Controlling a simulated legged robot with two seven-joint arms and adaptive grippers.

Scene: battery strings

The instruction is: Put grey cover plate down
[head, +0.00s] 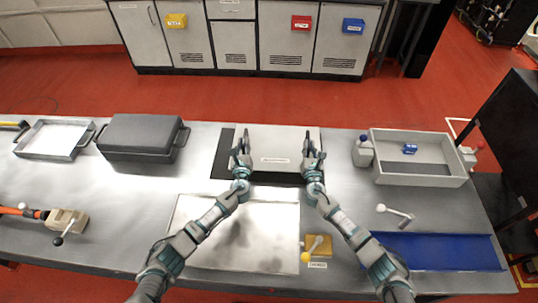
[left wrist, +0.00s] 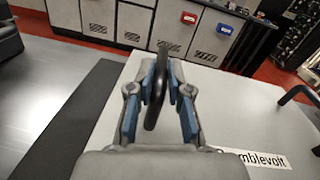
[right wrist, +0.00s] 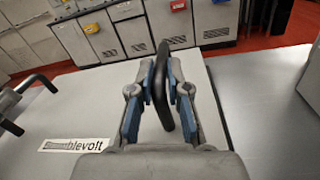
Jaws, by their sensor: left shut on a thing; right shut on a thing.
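The grey cover plate (head: 282,143) is a flat light-grey panel with a printed label and a black handle on each side. It lies level over a black mat (head: 222,160) at the far middle of the bench. Mat shows along its left and front edges; I cannot tell whether the plate touches it. My left gripper (head: 241,148) is shut on the left handle (left wrist: 158,85). My right gripper (head: 313,148) is shut on the right handle (right wrist: 163,85). The plate also shows in the left wrist view (left wrist: 245,115) and the right wrist view (right wrist: 85,105).
A dark grey case (head: 140,130) and shallow tray (head: 75,153) stand left. A grey bin (head: 420,180) holding a blue block (head: 410,149) stands right. A pale sheet (head: 238,250) lies in front, with a yellow block (head: 319,246) and blue mat (head: 440,252) to its right.

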